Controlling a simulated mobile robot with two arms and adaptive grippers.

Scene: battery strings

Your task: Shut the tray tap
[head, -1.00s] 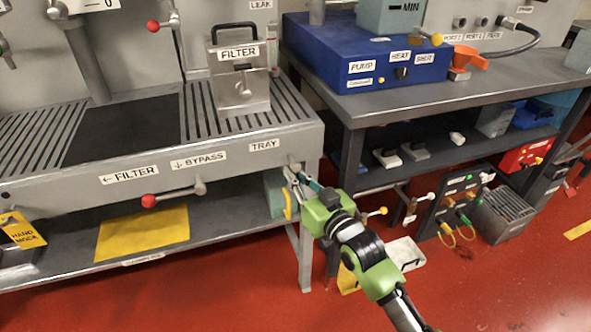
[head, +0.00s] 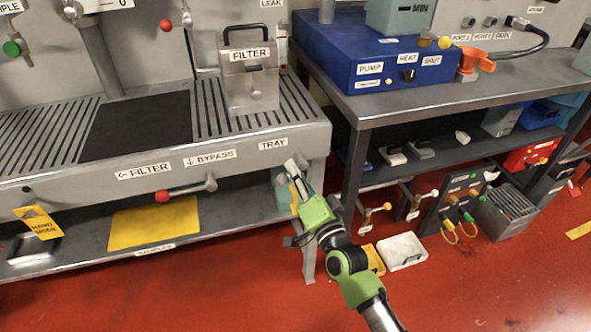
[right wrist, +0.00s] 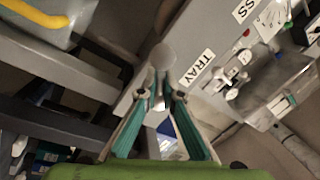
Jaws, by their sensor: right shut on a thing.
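The TRAY label (head: 273,144) marks the right end of the grey tray bench's front edge (head: 100,180). The tray tap is just below and right of it, mostly hidden by my right gripper (head: 296,177). In the right wrist view, the tap's grey rounded end (right wrist: 162,56) shows between and beyond the fingertips, beside the TRAY label (right wrist: 198,68). My right gripper (right wrist: 158,98) is shut on the tap; its fingers converge at the handle. How far the tap is turned cannot be told. My left gripper is not in view.
The bypass lever with a red knob (head: 162,196) sticks out along the same front edge. A filter canister (head: 250,80) stands on the tray bench. To the right is a table with a blue pump box (head: 385,55). A white bin (head: 402,251) lies on the red floor.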

